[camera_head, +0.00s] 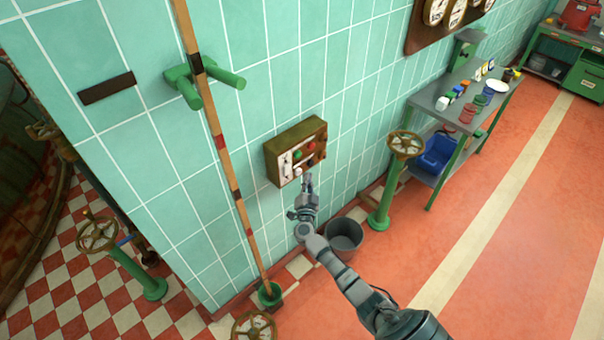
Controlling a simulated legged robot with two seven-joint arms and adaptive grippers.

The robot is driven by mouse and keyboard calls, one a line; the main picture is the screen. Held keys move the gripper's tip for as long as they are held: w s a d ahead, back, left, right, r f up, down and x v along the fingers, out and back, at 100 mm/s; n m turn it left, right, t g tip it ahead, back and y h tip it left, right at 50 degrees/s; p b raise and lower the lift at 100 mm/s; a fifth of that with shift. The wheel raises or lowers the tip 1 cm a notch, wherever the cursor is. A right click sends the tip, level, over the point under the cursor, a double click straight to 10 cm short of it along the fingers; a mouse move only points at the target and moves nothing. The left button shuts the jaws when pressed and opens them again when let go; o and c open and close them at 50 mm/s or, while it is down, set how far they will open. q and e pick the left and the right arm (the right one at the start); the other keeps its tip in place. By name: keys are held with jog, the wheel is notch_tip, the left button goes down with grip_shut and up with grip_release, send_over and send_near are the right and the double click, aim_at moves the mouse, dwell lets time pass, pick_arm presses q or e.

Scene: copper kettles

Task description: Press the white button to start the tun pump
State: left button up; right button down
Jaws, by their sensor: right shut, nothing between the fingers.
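A brown control box (292,141) is fixed to the tiled wall near the middle of the view. Its pale front panel carries small buttons: a green one (297,155), a red one (311,146), a dark one and a white button (298,170) low on the panel. My right gripper (308,179) is shut and empty, its fingertips just in front of the panel's lower edge, close to the white button. I cannot tell whether the fingertips touch the panel. My left gripper is out of view.
A striped pole (226,155) leans in green wall pegs left of the box. A grey bucket (344,238) and a green valve stand with a handwheel (405,144) are near my right arm. A bench (462,108) with small items is further right. The red floor at right is clear.

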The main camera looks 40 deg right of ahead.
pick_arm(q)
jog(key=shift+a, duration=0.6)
pick_arm(e)
jog(key=shift+w+a+r, duration=0.25)
jog(key=shift+w+a, duration=0.2)
jog(key=shift+w, duration=0.1)
dwell(0.9)
